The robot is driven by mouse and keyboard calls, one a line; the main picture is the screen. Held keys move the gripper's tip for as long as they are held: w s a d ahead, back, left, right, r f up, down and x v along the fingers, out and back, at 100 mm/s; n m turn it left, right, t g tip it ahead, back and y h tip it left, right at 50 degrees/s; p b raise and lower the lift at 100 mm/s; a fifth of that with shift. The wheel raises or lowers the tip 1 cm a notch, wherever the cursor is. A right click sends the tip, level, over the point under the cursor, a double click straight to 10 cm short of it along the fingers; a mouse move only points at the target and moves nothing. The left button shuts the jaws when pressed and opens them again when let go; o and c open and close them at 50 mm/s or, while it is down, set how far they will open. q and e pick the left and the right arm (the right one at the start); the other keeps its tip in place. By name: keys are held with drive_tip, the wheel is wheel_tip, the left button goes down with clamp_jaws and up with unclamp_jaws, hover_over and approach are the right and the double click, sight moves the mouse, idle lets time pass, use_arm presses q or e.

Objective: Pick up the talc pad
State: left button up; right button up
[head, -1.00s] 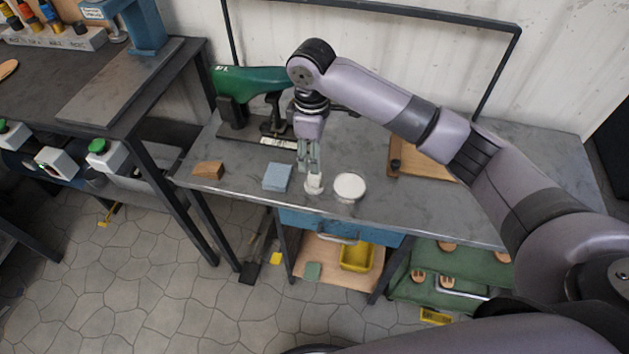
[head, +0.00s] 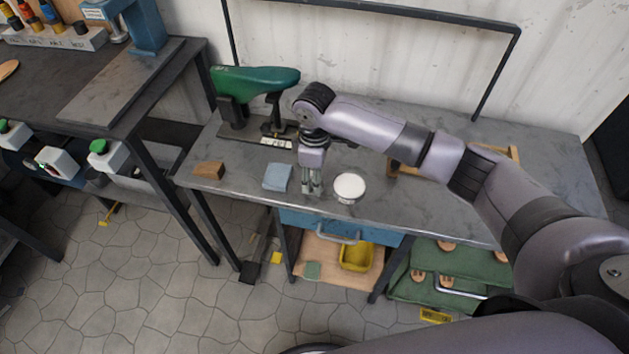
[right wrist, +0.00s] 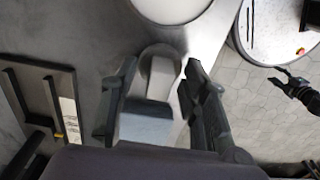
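The talc pad, a small pale piece with a rounded end and a grey block part, shows between the fingers in the right wrist view (right wrist: 160,68). In the head view my right gripper (head: 312,188) points down over it at the table's front edge and mostly hides it. In the right wrist view my right gripper (right wrist: 160,85) is open, with one finger on each side of the pad. A narrow gap shows on the right side; contact on the left is unclear.
A round white dish (head: 349,187) stands just right of my right gripper. A blue-grey cloth or block (head: 277,177) and a brown block (head: 208,170) lie to the left. A green sewing-machine-like device (head: 255,80) stands behind. The grey table (head: 420,205) is clear at front right.

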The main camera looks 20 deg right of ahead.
clamp_jaws()
idle(0.3)
drive_tip(key=shift+r, duration=0.1)
wheel_tip(320, 180, up, 20)
idle(0.6)
drive_tip(key=c, duration=0.7)
unclamp_jaws()
clamp_jaws()
